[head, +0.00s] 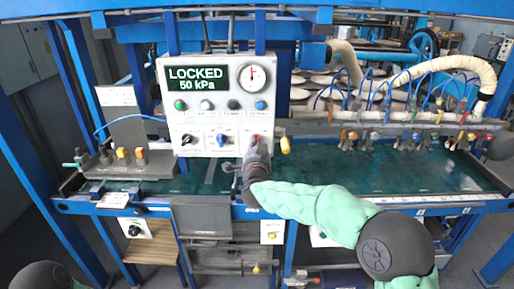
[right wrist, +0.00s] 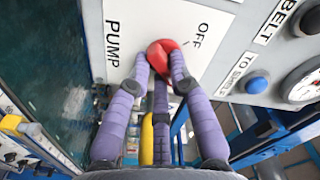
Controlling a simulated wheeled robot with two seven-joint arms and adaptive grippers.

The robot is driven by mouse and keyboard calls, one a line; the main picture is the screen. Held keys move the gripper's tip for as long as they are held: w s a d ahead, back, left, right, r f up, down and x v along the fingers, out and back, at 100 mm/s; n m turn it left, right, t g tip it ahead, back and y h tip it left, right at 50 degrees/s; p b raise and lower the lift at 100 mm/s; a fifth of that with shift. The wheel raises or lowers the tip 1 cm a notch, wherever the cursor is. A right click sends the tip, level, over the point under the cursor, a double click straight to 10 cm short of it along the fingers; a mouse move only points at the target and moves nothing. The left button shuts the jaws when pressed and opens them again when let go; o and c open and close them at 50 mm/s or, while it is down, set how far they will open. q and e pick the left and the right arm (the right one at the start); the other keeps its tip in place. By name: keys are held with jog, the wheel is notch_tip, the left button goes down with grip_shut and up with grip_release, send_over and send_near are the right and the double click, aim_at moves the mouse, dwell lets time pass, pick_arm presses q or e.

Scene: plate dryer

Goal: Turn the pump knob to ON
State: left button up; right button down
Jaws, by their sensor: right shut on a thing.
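The red pump knob (right wrist: 162,52) is on the white control panel, between the printed words PUMP and OFF in the right wrist view. My right gripper (right wrist: 162,75) is shut on it, with its purple-grey fingers around its sides. The fingers partly cover the knob, and I cannot tell exactly which way it points. In the head view the right gripper (head: 257,147) reaches the lower right of the control panel (head: 219,75); a little of the red knob (head: 256,138) shows above it. My left gripper is not in view.
The panel display (head: 197,79) reads LOCKED, 50 kPa, beside a round gauge (head: 252,75). Coloured buttons (head: 207,105) and two other knobs (head: 187,139) sit close by. A yellow handle (head: 285,145) is just right of my right gripper. A green-topped table (head: 420,172) extends right.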

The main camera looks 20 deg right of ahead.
dwell(0.3)
jog(key=c, duration=1.1)
grip_release()
jog(key=v, duration=1.2)
